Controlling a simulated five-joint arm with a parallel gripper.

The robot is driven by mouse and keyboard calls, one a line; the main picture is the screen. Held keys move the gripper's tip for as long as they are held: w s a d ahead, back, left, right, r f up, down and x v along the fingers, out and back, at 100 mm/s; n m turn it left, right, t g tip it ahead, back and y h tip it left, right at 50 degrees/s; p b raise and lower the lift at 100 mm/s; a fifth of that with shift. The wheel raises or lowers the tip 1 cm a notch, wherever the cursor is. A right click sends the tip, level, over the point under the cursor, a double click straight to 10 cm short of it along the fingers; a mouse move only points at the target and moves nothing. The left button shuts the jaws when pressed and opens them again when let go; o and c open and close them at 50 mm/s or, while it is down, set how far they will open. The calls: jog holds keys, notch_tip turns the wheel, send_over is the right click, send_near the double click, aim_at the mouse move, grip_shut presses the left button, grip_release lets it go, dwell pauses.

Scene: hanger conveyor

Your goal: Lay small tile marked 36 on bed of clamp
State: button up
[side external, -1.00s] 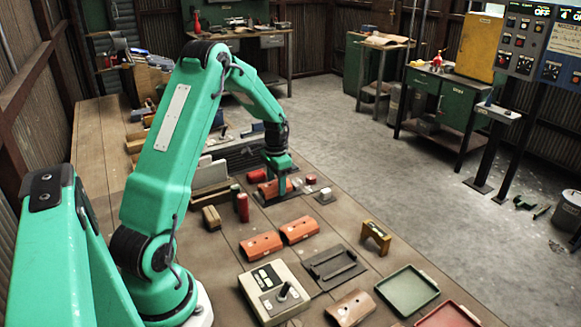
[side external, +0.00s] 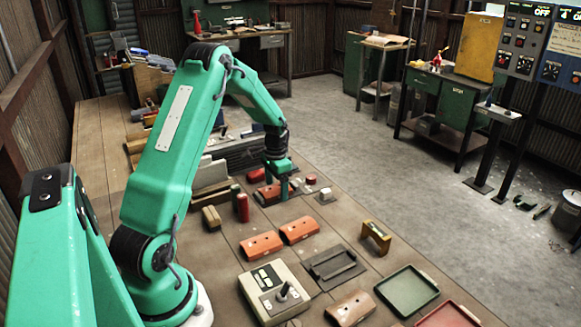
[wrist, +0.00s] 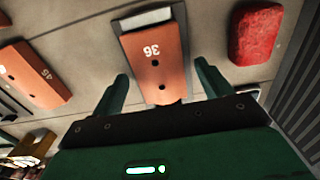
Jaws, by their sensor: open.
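The orange-red tile marked 36 (wrist: 158,65) lies below my gripper in the wrist view, with two dark holes and its number upside down. My gripper (wrist: 162,84) is open, one finger on each side of the tile's lower part, with gaps showing. In the side view my gripper (side external: 277,188) is low over the bench, and a reddish tile (side external: 265,195) shows partly behind it. A pale grey block (wrist: 147,17) is at the tile's far end. A dark plate with raised bars (side external: 334,265) lies nearer the camera; I cannot tell whether it is the clamp's bed.
A tile marked 45 (wrist: 36,76) and a red block (wrist: 256,34) flank the tile. Orange tiles (side external: 261,245), a control box with a lever (side external: 272,291), a yellow bracket (side external: 376,235) and a green tray (side external: 407,289) stand on the bench. Red and green cylinders (side external: 242,208) stand left of my gripper.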

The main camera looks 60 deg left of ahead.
aim_at(277, 187)
jog(key=shift+r, duration=3.95)
jog(key=shift+d+r, duration=0.35)
jog(key=s+d+r+t, duration=0.1)
jog(key=s+d+r, duration=0.2)
jog(key=d+r, duration=0.45)
jog(key=s+d+r+t, duration=0.2)
jog(key=d+r, duration=0.4)
jog(key=d, duration=0.3)
jog(key=s+d+r+t, duration=0.1)
jog(key=s+d+t, duration=0.1)
jog(key=s+d, duration=0.8)
jog(key=shift+s+d+r+t, duration=0.3)
jog(key=shift+s+d+r, duration=0.1)
jog(key=shift+s, duration=0.95)
